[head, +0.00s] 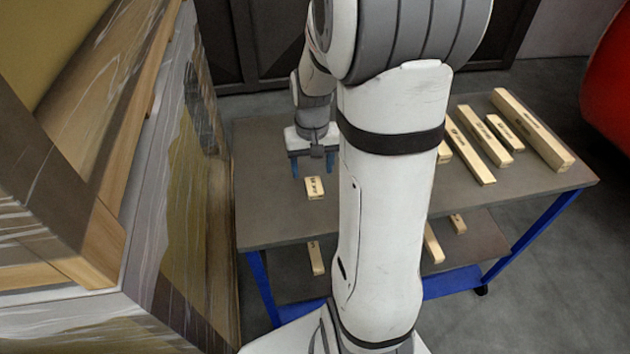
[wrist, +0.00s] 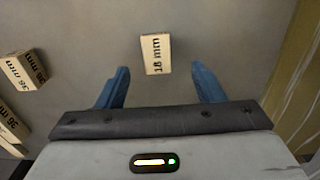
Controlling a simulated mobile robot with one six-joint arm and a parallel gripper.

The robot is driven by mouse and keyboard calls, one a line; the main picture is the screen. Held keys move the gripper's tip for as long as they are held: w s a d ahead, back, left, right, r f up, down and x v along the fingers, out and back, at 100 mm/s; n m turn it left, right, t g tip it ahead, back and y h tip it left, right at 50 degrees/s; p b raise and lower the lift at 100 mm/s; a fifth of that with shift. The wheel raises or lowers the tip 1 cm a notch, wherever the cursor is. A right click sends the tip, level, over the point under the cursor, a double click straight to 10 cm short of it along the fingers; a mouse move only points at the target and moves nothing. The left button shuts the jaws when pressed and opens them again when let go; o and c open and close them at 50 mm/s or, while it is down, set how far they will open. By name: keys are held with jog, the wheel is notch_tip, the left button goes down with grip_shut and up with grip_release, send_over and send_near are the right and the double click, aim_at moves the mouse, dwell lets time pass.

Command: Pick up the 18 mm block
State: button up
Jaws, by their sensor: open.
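The 18 mm block (wrist: 156,55) is a small pale wooden piece with dark "18 mm" lettering on the grey table top. In the wrist view it lies beyond my fingertips, between their lines and a little left of centre. In the head view the small block (head: 315,187) lies near the table's left part, just in front of my gripper. My gripper (head: 312,168) has blue fingers spread apart with nothing between them; it also shows in the wrist view (wrist: 158,78). My arm hides the middle of the table in the head view.
Blocks marked 36 mm (wrist: 22,71) lie left in the wrist view. Several longer wooden blocks (head: 535,130) lie on the table's right side. The table (head: 265,215) has a lower shelf with more blocks (head: 316,258). A large wrapped wooden structure (head: 160,200) stands close on the left.

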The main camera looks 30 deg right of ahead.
aim_at(315, 186)
jog(key=f, duration=0.6)
jog(key=shift+w+d+f, duration=0.1)
jog(key=shift+d+f, duration=0.15)
jog(key=shift+d, duration=0.05)
jog(key=c, duration=1.1)
